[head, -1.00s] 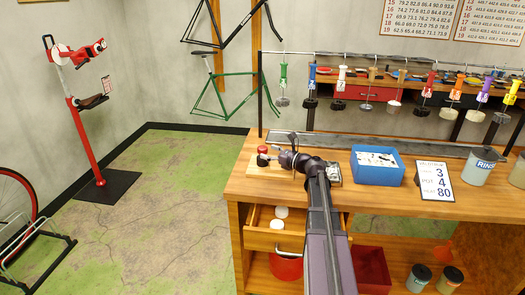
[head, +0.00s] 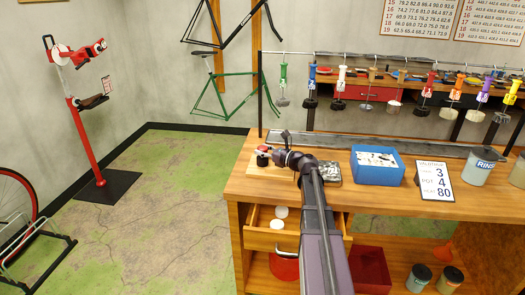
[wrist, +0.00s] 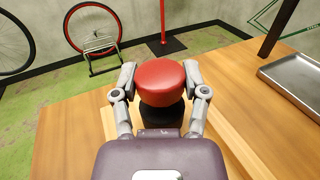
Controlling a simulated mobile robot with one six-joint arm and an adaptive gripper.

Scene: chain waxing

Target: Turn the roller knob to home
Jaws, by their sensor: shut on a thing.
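The roller knob (wrist: 162,84) has a round red top on a dark base and fills the middle of the wrist view. It stands on a light wooden board on the bench; in the head view the red knob (head: 263,150) is at the bench's left end. My gripper (wrist: 163,80) has one finger on each side of the red top, shut on it. In the head view my gripper (head: 270,154) reaches the knob from the right and partly covers it. I see no clear turn mark on the knob.
A metal tray (wrist: 296,82) lies to the right in the wrist view. On the bench, a blue bin (head: 377,176), a number sign (head: 434,182) and a grey pot (head: 481,168) stand to the right. A drawer (head: 266,236) with white lidded items is open below the knob.

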